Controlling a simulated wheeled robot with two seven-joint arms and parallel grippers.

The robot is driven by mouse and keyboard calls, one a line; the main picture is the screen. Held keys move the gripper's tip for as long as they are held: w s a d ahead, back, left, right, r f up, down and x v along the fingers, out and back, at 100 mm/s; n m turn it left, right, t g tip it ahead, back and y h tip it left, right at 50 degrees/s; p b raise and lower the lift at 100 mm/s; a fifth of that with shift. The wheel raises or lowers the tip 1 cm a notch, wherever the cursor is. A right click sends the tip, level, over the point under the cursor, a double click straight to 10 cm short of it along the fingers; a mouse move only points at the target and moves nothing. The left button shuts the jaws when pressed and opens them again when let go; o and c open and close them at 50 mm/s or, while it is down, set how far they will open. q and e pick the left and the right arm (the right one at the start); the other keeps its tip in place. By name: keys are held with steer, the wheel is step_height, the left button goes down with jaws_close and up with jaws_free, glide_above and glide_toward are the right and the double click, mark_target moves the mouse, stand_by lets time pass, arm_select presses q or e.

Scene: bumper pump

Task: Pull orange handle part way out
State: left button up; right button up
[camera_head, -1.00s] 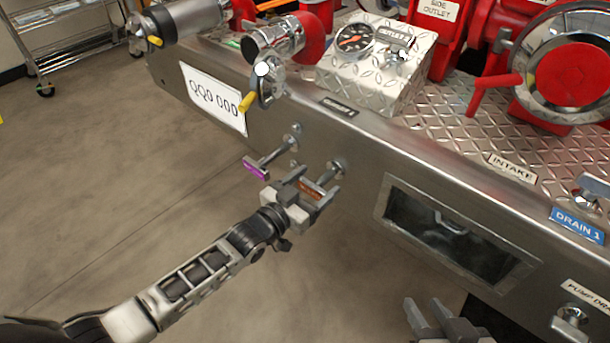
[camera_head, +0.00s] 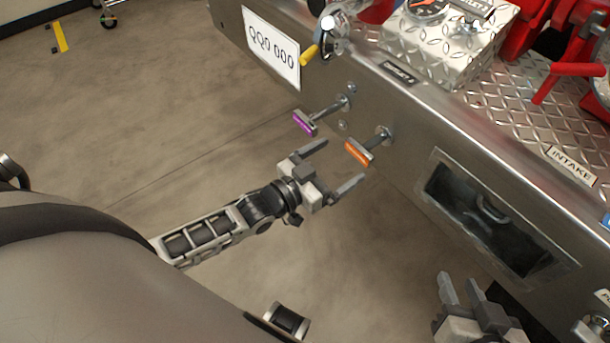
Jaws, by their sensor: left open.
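The orange handle (camera_head: 358,153) is a short bar on a metal rod that sticks out from the steel bumper's front face. A purple handle (camera_head: 304,122) of the same kind sticks out to its left. My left gripper (camera_head: 338,166) is open and empty, its two fingers pointing toward the bumper. It is apart from the orange handle, just below and to the left of it. My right gripper (camera_head: 463,291) is at the bottom edge, below the recessed box, with its two fingers spaced apart and nothing seen between them.
The steel bumper (camera_head: 400,118) runs diagonally across the right side. A dark recessed box (camera_head: 490,215) sits right of the orange handle. A yellow-handled valve (camera_head: 315,50) and a gauge block (camera_head: 450,35) are above.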

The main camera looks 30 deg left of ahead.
arm_select(q)
steer(key=v, duration=0.8)
steer(key=shift+s+p, duration=0.3)
steer(key=shift+p, duration=0.1)
arm_select(e)
steer(key=shift+s+d+r, duration=0.15)
steer(key=shift+s+r, duration=0.05)
steer(key=shift+r, duration=0.4)
steer(key=shift+s+d+r, duration=0.15)
steer(key=shift+r, duration=0.45)
arm_select(q)
steer(key=shift+a+r, duration=0.1)
arm_select(e)
steer(key=shift+s+f, duration=0.1)
steer(key=shift+f, duration=0.05)
arm_select(q)
steer(key=s+d+r+n+g+y+p, duration=0.2)
steer(key=s+d+r+g+y+p, duration=0.2)
steer(key=s+r+p, duration=0.3)
steer(key=d+r+g+p, duration=0.1)
steer(key=p, duration=0.2)
steer(key=shift+s+d+r+n+g, duration=0.2)
steer(key=shift+s+d+n+g, duration=0.05)
steer(key=shift+s+n+g, duration=0.15)
arm_select(e)
steer(key=shift+g+h, duration=0.4)
steer(key=r, duration=0.4)
steer(key=shift+d, duration=0.35)
